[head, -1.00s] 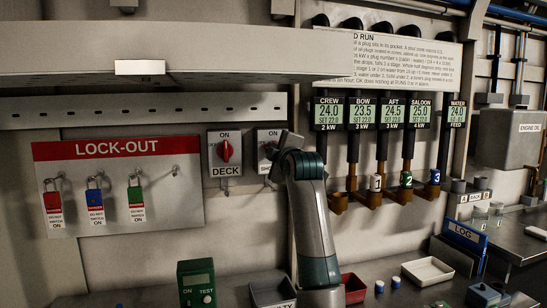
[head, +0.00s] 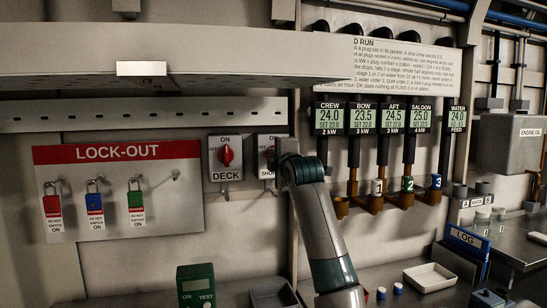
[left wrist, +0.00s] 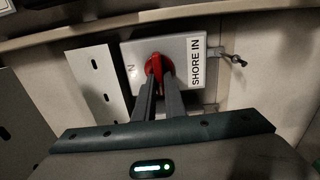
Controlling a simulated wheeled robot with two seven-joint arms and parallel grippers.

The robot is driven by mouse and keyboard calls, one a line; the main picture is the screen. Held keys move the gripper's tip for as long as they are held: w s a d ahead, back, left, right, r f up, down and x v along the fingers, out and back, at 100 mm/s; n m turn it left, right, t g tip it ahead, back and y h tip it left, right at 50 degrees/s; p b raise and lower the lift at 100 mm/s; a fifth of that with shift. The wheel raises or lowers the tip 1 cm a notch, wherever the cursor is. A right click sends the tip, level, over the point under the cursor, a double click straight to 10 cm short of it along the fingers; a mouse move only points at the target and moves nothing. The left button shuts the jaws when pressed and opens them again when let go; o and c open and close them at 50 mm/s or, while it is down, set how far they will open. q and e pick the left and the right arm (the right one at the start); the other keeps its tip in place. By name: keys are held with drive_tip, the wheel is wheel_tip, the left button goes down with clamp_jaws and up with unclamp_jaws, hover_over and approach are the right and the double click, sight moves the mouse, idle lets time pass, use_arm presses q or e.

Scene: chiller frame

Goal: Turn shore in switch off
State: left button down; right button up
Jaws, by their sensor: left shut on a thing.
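The shore-in switch (head: 262,142) is on the wall right of the deck switch in the head view, mostly hidden behind my left wrist. In the left wrist view it is a grey plate (left wrist: 202,45) labelled SHORE IN, turned sideways in the picture, with a red knob (left wrist: 155,57). My left gripper (left wrist: 160,76) is shut on the red knob, one dark finger on each side. In the head view the left gripper (head: 279,160) is at the switch, its fingers mostly hidden. The knob's exact angle is hard to tell. My right gripper is not in view.
The deck switch (head: 225,156), with a red knob, is close on the left. The lock-out board (head: 120,213) holds red, blue and green padlocks with tags. A shelf edge (head: 190,75) overhangs above. Several pipes with displays (head: 391,118) stand right. Trays (head: 430,276) lie on the counter.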

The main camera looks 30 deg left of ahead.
use_arm(q)
drive_tip(key=c, duration=1.8)
unclamp_jaws()
drive_tip(key=shift+f, duration=0.2)
drive_tip(key=shift+r, duration=0.1)
drive_tip(key=shift+s+d, duration=0.1)
drive_tip(key=shift+s, duration=0.05)
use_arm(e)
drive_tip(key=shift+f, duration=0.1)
use_arm(q)
drive_tip(key=b+v, duration=0.4)
drive_tip(key=v, duration=1.3)
drive_tip(key=shift+s, duration=0.1)
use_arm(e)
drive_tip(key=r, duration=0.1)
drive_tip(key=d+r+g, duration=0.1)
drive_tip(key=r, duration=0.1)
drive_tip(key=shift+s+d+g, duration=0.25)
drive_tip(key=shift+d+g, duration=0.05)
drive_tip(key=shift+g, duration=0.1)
